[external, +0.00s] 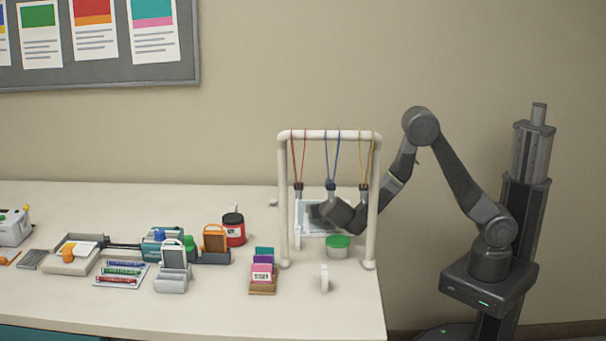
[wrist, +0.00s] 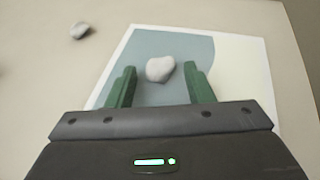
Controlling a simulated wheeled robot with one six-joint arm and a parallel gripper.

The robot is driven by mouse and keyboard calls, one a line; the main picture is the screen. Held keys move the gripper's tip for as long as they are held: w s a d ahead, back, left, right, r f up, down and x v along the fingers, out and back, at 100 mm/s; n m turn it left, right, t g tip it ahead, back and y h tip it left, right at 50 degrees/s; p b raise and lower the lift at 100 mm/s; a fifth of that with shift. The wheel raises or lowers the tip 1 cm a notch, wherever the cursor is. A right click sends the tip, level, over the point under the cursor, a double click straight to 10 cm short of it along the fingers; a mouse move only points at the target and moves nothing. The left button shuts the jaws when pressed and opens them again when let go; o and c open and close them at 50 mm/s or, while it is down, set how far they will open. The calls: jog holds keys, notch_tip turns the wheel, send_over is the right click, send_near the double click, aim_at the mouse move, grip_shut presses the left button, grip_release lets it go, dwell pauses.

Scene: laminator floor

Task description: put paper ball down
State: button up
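A crumpled white paper ball (wrist: 160,69) shows in the wrist view, over the blue-grey part of a printed sheet with a white border (wrist: 232,75). My gripper (wrist: 160,72) has its two green fingers spread on either side of the ball, with a visible gap on each side. I cannot tell if the ball rests on the sheet. In the external view my gripper (external: 322,212) reaches in behind the white frame, over the pale sheet (external: 312,230); the ball is hidden there.
A second greyish ball (wrist: 79,30) lies on the table beyond the sheet. A white frame (external: 284,210) with hanging lanyards (external: 332,160) stands close before my gripper. The table's front right is mostly clear.

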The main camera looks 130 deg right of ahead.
jog(key=shift+r, duration=0.1)
jog(key=shift+r, duration=0.25)
jog(key=v, duration=0.7)
jog(key=shift+w+a, duration=0.15)
jog(key=shift+a, duration=0.05)
dwell(0.8)
